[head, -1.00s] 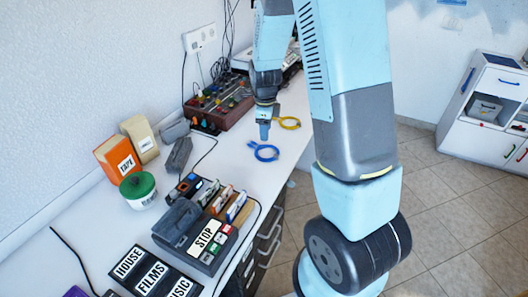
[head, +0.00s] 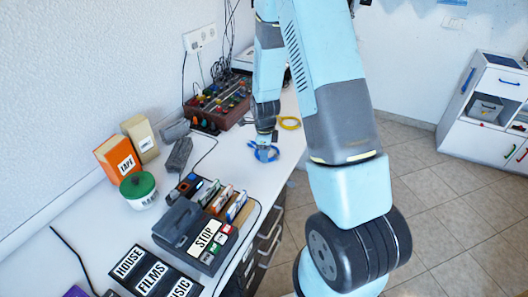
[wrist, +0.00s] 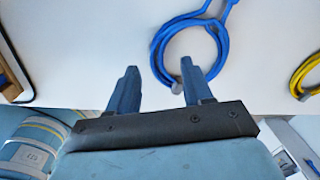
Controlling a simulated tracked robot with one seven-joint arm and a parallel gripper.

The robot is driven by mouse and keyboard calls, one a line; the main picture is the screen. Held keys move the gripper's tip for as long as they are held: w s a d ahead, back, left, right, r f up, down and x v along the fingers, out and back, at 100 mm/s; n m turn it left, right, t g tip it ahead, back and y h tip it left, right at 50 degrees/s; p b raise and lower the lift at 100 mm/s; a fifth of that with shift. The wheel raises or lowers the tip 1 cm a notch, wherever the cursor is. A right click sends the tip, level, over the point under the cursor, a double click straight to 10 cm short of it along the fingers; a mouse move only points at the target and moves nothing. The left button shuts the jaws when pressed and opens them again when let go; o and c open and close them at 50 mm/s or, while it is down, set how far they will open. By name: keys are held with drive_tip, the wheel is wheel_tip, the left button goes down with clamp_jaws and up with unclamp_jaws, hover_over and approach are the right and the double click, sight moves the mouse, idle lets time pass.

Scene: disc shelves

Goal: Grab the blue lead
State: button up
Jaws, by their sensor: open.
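The blue lead (head: 275,153) lies coiled on the white worktop, below my gripper (head: 262,143) in the head view. In the wrist view the coil of the blue lead (wrist: 222,45) is just ahead of my gripper (wrist: 160,72), mostly towards the right finger. Its left strand shows in the gap between the two fingertips, and its lower part lies by the right fingertip. My gripper is open and empty. I cannot tell whether the fingers touch the lead or hover above it.
A yellow lead (head: 289,123) lies coiled behind it; it also shows at the right of the wrist view (wrist: 300,78). A red-brown box with knobs (head: 219,104) stands at the back. Bare worktop (head: 235,160) lies left of the lead.

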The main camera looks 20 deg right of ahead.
drive_tip(key=shift+f, duration=0.95)
drive_tip(key=shift+c, duration=0.3)
clamp_jaws()
